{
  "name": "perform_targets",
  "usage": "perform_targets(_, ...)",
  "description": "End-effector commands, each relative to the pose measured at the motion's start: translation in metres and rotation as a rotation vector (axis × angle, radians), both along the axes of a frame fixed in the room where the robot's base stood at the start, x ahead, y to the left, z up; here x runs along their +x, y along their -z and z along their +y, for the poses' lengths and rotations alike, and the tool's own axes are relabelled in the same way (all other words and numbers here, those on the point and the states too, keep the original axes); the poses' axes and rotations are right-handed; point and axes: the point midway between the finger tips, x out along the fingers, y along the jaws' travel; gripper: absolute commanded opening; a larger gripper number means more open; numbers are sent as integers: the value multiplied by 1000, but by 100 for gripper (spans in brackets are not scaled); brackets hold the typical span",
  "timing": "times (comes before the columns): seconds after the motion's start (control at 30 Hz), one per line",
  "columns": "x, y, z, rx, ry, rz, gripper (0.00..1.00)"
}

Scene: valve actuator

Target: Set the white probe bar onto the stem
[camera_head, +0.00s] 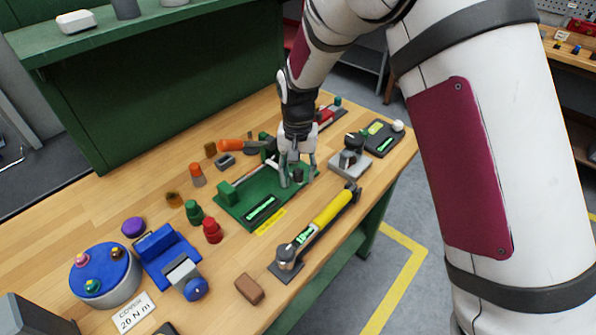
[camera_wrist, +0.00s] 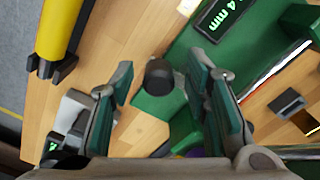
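A slim pale bar, apparently the white probe bar (camera_head: 256,172), lies along the far side of the green fixture (camera_head: 230,207). In the wrist view a bar with a white edge and a red line (camera_wrist: 274,72) runs at the right, outside my fingers. My gripper (camera_head: 298,178) points down over the right part of the fixture. It is open, with a dark round post (camera_wrist: 160,76) between its fingers and a gap on each side. I cannot tell for certain which part is the stem.
A yellow-handled torque wrench (camera_head: 328,210) lies in front of the fixture. A grey block with a dark knob (camera_head: 350,161) stands to the right. Red (camera_head: 212,231) and green (camera_head: 194,212) pieces stand at the left. Bare table lies near a brown block (camera_head: 249,290).

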Motion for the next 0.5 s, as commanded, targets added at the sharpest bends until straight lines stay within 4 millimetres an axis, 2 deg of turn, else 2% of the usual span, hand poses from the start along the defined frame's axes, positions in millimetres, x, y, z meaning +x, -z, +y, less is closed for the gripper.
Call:
perform_targets(0.27, 1, -8, 0, 0, 0, -2, 43)
perform_targets(0.5, 1, -51, 0, 1, -1, -4, 43)
